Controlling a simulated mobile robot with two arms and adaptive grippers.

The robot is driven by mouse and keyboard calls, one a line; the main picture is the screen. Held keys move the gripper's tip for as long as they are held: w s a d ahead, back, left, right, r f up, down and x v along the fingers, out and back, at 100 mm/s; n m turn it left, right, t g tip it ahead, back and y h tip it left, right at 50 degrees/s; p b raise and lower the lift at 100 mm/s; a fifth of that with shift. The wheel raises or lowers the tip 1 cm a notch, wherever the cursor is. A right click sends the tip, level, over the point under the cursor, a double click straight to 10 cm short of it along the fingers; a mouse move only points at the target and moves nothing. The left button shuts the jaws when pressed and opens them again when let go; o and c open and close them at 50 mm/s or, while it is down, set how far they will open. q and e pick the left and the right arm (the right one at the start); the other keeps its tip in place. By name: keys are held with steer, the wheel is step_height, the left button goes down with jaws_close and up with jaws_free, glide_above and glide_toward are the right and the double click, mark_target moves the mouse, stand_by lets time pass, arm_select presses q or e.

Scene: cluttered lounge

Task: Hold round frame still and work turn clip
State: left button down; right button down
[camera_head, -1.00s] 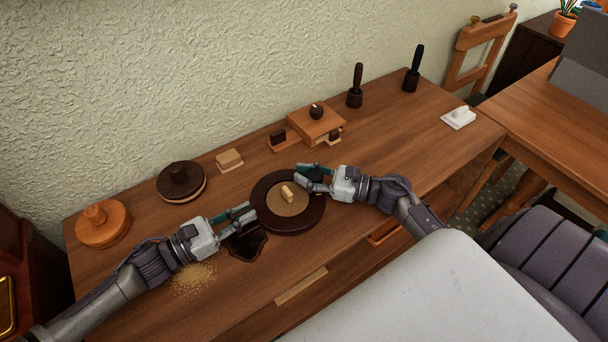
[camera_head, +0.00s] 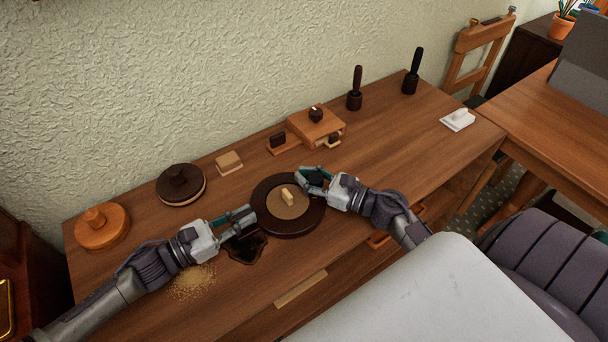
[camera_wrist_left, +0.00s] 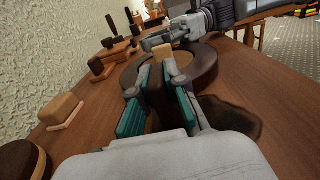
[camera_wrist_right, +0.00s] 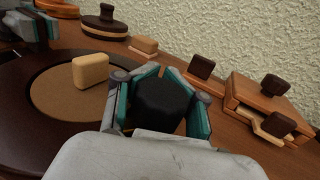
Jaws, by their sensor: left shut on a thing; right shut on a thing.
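The round frame (camera_head: 289,231) is a dark brown ring lying flat on the wooden cabinet top, with a tan disc (camera_head: 290,208) inside it. A pale upright block (camera_wrist_right: 94,71) stands on the disc. My left gripper (camera_head: 250,217) is shut on the left side of the frame's rim. In the left wrist view, a dark brown piece (camera_wrist_left: 156,88) shows between its fingers. My right gripper (camera_head: 308,176) is at the far right part of the rim. It is shut on a black blocky piece (camera_wrist_right: 160,102), apparently the turn clip. My fingers hide its edges and its join to the frame.
A dark glossy patch (camera_head: 246,248) and tan grains (camera_head: 192,282) lie in front and to the left. Round lidded pieces (camera_head: 103,228) (camera_head: 180,186), a small block (camera_head: 229,161), a knobbed wooden box (camera_head: 318,126) and two dark-handled tools (camera_head: 355,90) (camera_head: 412,74) stand behind.

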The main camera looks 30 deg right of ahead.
steer(key=shift+d+f, duration=0.1)
steer(key=shift+d, duration=0.25)
steer(key=c, duration=0.9)
jaws_free()
steer(key=shift+c, duration=0.2)
steer(key=shift+a, duration=0.1)
steer(key=v, duration=1.2)
steer(key=shift+a, duration=0.1)
